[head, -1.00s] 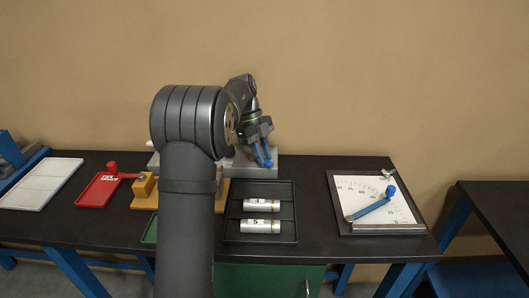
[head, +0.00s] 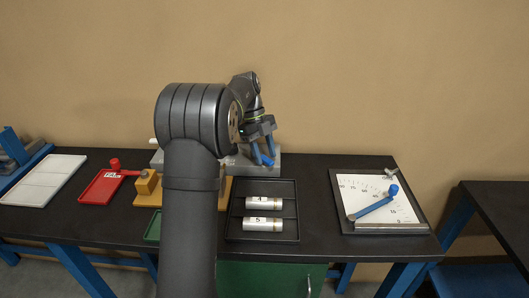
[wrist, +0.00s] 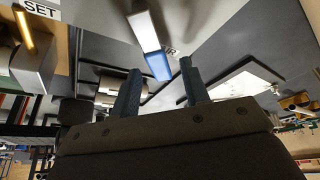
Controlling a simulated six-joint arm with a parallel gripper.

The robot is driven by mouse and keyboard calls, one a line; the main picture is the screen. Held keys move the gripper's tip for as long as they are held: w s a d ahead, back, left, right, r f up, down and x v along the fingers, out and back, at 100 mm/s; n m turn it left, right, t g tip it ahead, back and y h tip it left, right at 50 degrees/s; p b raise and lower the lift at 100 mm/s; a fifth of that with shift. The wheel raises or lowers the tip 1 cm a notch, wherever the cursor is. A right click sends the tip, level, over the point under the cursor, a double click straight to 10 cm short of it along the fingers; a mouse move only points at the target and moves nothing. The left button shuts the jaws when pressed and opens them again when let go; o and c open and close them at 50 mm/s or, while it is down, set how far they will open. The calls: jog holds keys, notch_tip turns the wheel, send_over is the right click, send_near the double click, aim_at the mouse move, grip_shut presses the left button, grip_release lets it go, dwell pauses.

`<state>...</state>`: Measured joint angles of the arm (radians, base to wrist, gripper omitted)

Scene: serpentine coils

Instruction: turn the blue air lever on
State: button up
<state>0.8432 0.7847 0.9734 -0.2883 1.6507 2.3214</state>
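The air lever, a pale bar with a blue end (wrist: 157,66), shows in the wrist view on a grey panel beside a partly hidden label ending in "IR". My gripper (wrist: 161,69) is open, with one dark blue finger on each side of the blue end in the picture. I see a gap on both sides and cannot tell the depth between fingertips and lever. In the head view my gripper (head: 263,158) points down over the grey block (head: 238,162) at the table's back. There I cannot tell the lever apart from my blue fingers.
A "SET" label (wrist: 38,9) and a yellow bar lie at the wrist view's upper left. On the table are a dark rack (head: 290,187) with two silver cylinders, a dial board (head: 410,211) with a blue pointer, a red tray (head: 97,190) and a white tray (head: 45,180).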

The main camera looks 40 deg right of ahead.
aim_at(264, 157)
jog(key=shift+r, duration=0.15)
notch_tip(264, 157, up, 4)
jog(key=shift+f, duration=0.1)
jog(key=s+d+r, duration=0.1)
jog(key=s+r, duration=0.6)
jog(key=s, duration=0.4)
jog(key=shift+s+d, duration=0.2)
jog(key=shift+s, duration=0.15)
